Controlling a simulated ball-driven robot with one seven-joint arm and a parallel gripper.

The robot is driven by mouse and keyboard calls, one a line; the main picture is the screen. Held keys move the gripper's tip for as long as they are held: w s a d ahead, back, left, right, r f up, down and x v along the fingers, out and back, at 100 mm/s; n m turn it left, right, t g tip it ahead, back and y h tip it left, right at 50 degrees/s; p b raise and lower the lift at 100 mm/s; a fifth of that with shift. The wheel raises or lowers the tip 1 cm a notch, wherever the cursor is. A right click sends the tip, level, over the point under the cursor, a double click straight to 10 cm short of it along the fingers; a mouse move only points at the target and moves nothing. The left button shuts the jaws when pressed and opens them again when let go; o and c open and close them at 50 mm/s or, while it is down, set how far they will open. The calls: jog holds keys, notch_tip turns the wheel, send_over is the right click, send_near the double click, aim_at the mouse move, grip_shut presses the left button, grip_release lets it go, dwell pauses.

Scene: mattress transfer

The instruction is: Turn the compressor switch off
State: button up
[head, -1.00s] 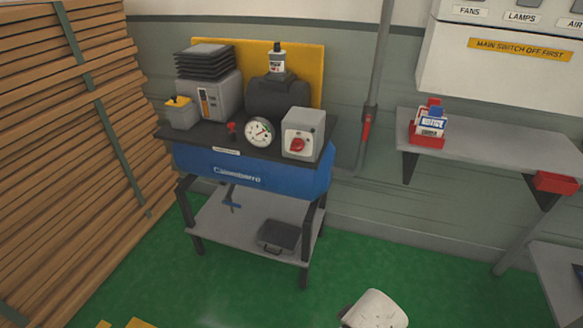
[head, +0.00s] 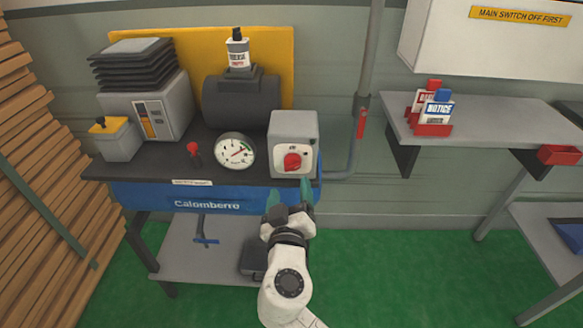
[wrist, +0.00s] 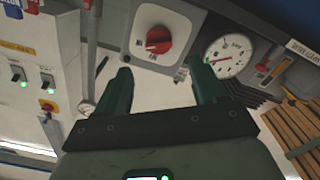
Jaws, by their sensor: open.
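The compressor switch is a red rotary knob (head: 292,162) on a white plate on the front of a grey box (head: 295,130). The box sits at the right end of the blue compressor (head: 228,200). In the wrist view the knob (wrist: 158,40) shows large, just beyond the fingertips and above the gap between them. My gripper (head: 290,190) has two dark green fingers spread apart with nothing between them. It is in front of and slightly below the knob, and I see no contact. The fingers also show in the wrist view (wrist: 165,80).
A pressure gauge (head: 235,151) and a small red-topped valve (head: 194,152) are left of the switch box. A grey pipe with a red lever (head: 362,123) runs up the wall to the right. A shelf (head: 480,128) holds a red tag holder (head: 432,128).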

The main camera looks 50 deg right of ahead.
aim_at(290, 169)
jog(key=p+x, duration=0.1)
jog(key=x, duration=0.7)
jog(key=shift+w+d, duration=0.1)
jog(key=shift+d, duration=0.1)
jog(key=shift+c, duration=0.2)
jog(key=c, duration=1)
jog(key=shift+n, duration=0.3)
jog(key=shift+a+f+n, duration=0.1)
jog(key=shift+n, duration=0.9)
jog(key=n, duration=0.3)
jog(key=shift+n, duration=0.3)
jog(key=n, duration=0.5)
jog(key=shift+f+n+p, duration=0.1)
jog(key=shift+n+p, duration=0.2)
jog(key=shift+p, duration=0.1)
